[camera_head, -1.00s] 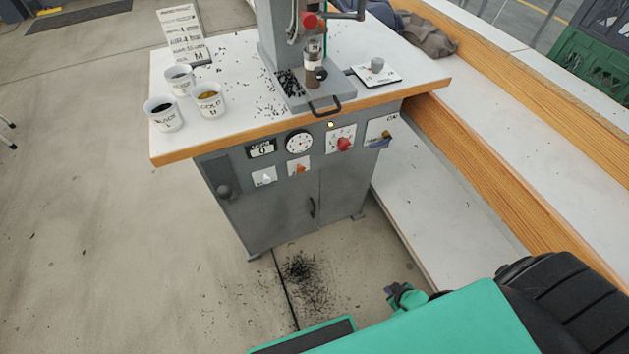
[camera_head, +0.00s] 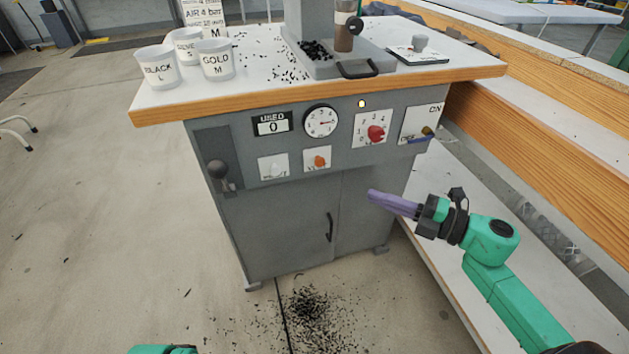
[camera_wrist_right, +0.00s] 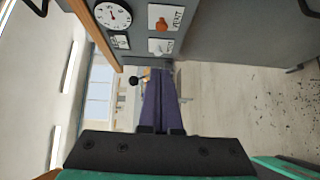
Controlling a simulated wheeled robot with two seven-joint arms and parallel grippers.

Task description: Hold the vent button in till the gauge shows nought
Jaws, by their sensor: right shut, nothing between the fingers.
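The vent button (camera_head: 319,161) is an orange knob on a white plate, below the round gauge (camera_head: 321,121) on the grey cabinet front. In the right wrist view the orange vent button (camera_wrist_right: 162,24) and the gauge (camera_wrist_right: 113,15) show at the top, turned sideways. The gauge's needle seems to point right in the head view; its reading is too small to tell. My right gripper (camera_head: 372,195) has purple fingers, shut and empty, to the right of and below the vent button, apart from it. Its fingers (camera_wrist_right: 161,75) also show in the wrist view. My left gripper is out of view.
A white button (camera_head: 273,168) sits left of the vent button. A red selector (camera_head: 376,132) and a key-like switch (camera_head: 427,131) are to the right. The worktop's wooden edge (camera_head: 330,92) overhangs the panel. A cabinet handle (camera_head: 328,227) sticks out below.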

